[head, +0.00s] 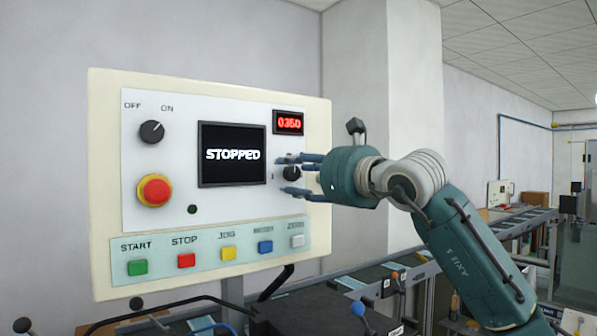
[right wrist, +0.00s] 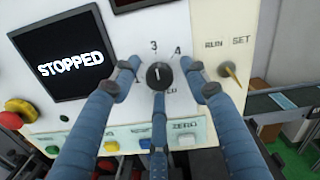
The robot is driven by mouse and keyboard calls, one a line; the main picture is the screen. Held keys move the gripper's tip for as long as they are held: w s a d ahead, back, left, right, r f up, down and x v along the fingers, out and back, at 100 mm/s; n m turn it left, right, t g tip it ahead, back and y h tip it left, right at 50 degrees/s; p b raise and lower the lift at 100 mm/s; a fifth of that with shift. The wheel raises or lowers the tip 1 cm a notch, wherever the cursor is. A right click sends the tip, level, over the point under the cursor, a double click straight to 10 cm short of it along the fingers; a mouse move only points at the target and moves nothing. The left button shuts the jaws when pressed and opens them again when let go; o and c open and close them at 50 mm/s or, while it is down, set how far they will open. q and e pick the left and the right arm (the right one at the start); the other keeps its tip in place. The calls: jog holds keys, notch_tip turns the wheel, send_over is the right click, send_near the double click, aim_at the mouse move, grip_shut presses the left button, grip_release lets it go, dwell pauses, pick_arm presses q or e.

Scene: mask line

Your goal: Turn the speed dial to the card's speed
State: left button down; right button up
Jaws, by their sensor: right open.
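The speed dial (head: 292,174) is a small black knob on the right of the control panel, partly hidden by my fingers in the head view. In the right wrist view the dial (right wrist: 160,74) shows its white mark pointing up, roughly toward the 3. The labels 1, 3 and 4 show around it. My right gripper (head: 284,175) is open, its blue fingers spread around the dial; in the right wrist view the gripper (right wrist: 159,78) has fingertips left, right and below it. I cannot tell whether they touch it. No speed card is recognisable. My left gripper is not in view.
The screen (head: 233,154) reads STOPPED and the red display (head: 289,122) reads 0350. A red emergency button (head: 154,190), an OFF/ON knob (head: 151,132) and a row of coloured buttons (head: 228,253) share the panel. A RUN/SET switch (right wrist: 231,72) is right of the dial.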

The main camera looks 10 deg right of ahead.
jog(key=shift+c, duration=0.3)
grip_shut()
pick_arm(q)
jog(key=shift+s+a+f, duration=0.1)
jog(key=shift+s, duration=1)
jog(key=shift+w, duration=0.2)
pick_arm(e)
jog(key=shift+n, duration=1.1)
jog(key=n+b, duration=0.1)
jog(key=n, duration=0.2)
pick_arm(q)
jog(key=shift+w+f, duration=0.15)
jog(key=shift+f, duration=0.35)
pick_arm(e)
jog(key=shift+f+n, duration=0.1)
jog(key=shift+n, duration=2.2)
jog(key=shift+a, duration=0.1)
